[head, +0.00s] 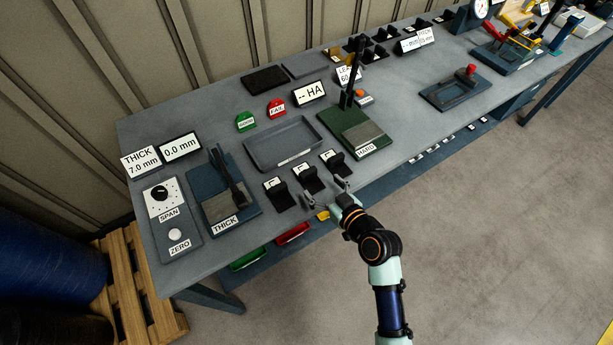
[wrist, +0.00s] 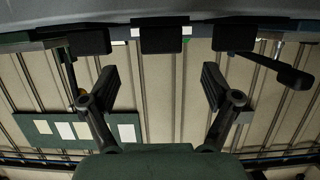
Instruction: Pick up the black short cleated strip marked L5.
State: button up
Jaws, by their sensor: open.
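Three black pieces with small white labels stand in a row at the bench's front edge: a left one (head: 280,197), a middle one (head: 309,181) and a right one (head: 337,164). The label writing is too small to read, so I cannot tell which is L5, or part strip from holder. My gripper (head: 326,194) is just off the front edge, close to the middle and right pieces. In the wrist view, my gripper (wrist: 160,70) has its fingers wide apart with nothing between them. Three black blocks (wrist: 160,39) show beyond the fingertips, the middle one centred.
A grey tray (head: 285,146) lies behind the row. A green press marked HARD (head: 358,135) with an upright lever stands to the right, a blue THICK press (head: 222,195) to the left. Green (head: 248,260) and red (head: 292,234) bins sit below the front edge.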

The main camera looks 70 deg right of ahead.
aim_at(310, 174)
jog(key=b+x, duration=0.1)
jog(key=x, duration=0.7)
jog(key=shift+r, duration=0.2)
jog(key=c, duration=1.3)
notch_tip(310, 174, up, 20)
jog(key=p, duration=0.5)
